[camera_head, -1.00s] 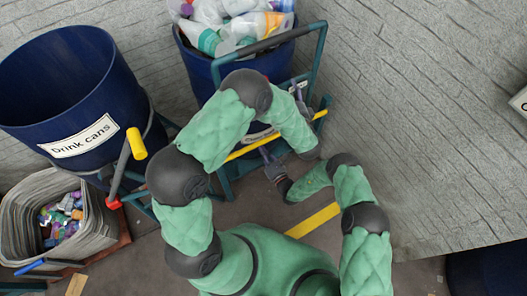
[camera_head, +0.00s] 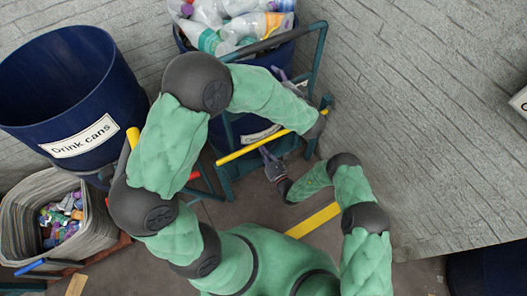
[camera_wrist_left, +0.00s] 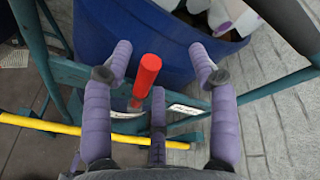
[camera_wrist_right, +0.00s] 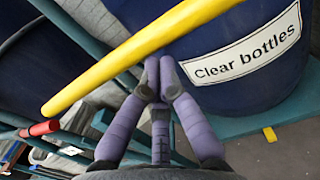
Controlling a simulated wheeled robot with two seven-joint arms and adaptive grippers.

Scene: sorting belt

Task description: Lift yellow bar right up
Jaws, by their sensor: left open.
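My right gripper (camera_head: 267,153) is just below the bar in the head view. In the right wrist view its fingertips (camera_wrist_right: 158,65) are together at the bar's lower edge; I cannot tell whether they touch it. My left gripper (camera_wrist_left: 163,62) is open, beyond the bar, with a red handle (camera_wrist_left: 146,75) between its fingers. In the head view my left forearm partly hides it.
The clear-bottles bin (camera_wrist_right: 240,75) stands behind the frame (camera_head: 318,55). The drink-cans bin (camera_head: 75,85) and a basket of caps (camera_head: 25,215) are at the left. A stone wall (camera_head: 430,110) bounds the right. A second yellow bar end (camera_head: 132,137) is partly covered by my left arm.

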